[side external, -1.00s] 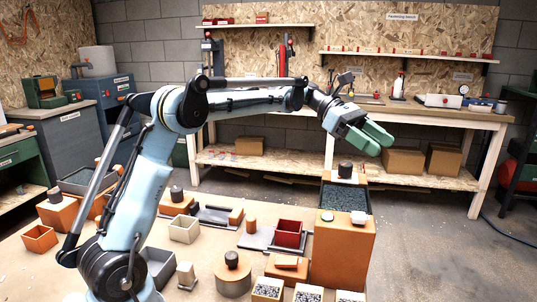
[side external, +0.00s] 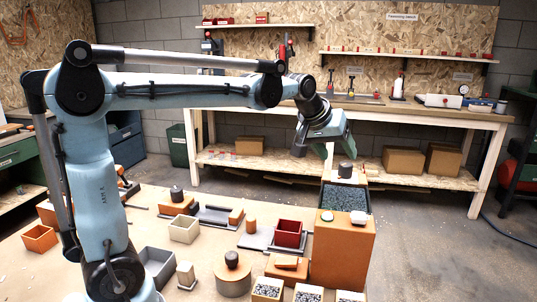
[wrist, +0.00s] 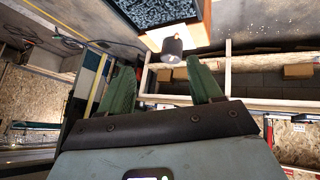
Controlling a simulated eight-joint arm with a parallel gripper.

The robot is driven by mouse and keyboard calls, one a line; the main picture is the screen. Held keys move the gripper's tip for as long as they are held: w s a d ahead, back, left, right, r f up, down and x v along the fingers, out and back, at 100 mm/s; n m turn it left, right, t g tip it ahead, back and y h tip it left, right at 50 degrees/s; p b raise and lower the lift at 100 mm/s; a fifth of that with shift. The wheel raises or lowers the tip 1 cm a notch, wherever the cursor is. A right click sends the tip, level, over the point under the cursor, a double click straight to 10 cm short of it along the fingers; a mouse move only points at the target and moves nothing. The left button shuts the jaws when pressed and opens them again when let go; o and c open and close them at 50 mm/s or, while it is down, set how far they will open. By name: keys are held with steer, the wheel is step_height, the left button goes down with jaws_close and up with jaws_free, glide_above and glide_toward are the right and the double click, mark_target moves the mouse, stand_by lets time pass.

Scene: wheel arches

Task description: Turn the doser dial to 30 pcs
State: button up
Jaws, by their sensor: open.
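The doser appears to be the tall orange box (side external: 342,250) with a dark bin of grey pieces (side external: 345,197) on top. A black knob (side external: 346,169) on a pale base stands at the bin's far end; it also shows in the wrist view as a dark cylinder (wrist: 172,48) beside the bin. In the side view my gripper (side external: 335,148) hangs above and left of the black knob.
Left of the doser, the table holds a red box (side external: 289,234), a round orange part with a black knob (side external: 232,270) and several small bins. A long workbench (side external: 400,110) stands behind. The air around my gripper looks clear.

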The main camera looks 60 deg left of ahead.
mark_target(345, 164)
steer(key=w+a+f+m, duration=0.1)
steer(key=w+f, duration=0.1)
steer(key=w+a+f+m+y, duration=0.1)
steer(key=w+f, duration=0.1)
steer(key=w, duration=0.1)
steer(key=w+a+f+m+t, duration=0.1)
steer(key=w+f, duration=0.1)
steer(key=f, duration=0.1)
steer(key=shift+w+a, duration=0.1)
steer(key=shift+w, duration=0.25)
stand_by(0.4)
steer(key=c, duration=1)
steer(key=shift+m+h, duration=1.5)
steer(key=shift+m, duration=0.8)
steer(key=o, duration=1)
